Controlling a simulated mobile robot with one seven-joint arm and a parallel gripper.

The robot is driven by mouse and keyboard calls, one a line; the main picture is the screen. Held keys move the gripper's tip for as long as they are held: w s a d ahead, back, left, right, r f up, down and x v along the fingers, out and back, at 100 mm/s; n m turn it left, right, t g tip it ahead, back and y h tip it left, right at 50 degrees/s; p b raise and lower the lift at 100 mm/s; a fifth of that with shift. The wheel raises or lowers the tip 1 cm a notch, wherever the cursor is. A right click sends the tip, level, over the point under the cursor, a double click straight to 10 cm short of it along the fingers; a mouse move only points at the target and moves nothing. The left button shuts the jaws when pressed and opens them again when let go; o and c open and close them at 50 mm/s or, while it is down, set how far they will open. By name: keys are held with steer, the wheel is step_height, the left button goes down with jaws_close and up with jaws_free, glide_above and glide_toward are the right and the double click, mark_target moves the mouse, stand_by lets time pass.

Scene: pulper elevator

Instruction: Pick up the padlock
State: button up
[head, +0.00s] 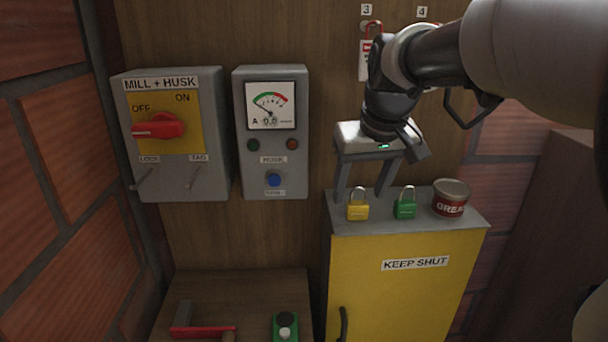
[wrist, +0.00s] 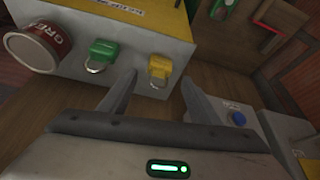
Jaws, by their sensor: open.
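A yellow padlock (head: 358,208) and a green padlock (head: 405,207) stand upright, shackles up, on the grey top of the yellow cabinet (head: 400,285). The wrist view also shows the yellow padlock (wrist: 160,68) and the green padlock (wrist: 103,52). My gripper (head: 362,198) is open and empty. In the head view its fingers point down over the cabinet top, with the left finger near the yellow padlock. In the wrist view the yellow padlock shows beyond and between the fingertips (wrist: 158,85), and the green padlock lies outside them. I cannot tell whether a finger touches either padlock.
A grease tin (head: 450,198) stands right of the green padlock. A grey switch box (head: 172,133) with a red handle and a meter box (head: 271,133) are on the wall at left. A wooden surface (head: 255,290) lies lower left.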

mark_target(358, 203)
steer(key=x, duration=0.4)
steer(key=shift+s+d+f, duration=0.1)
steer(key=shift+s+f, duration=0.1)
steer(key=shift+s, duration=0.05)
jaws_close()
step_height(358, 203, up, 10)
steer(key=shift+r+p, duration=0.1)
steer(key=shift+p, duration=0.55)
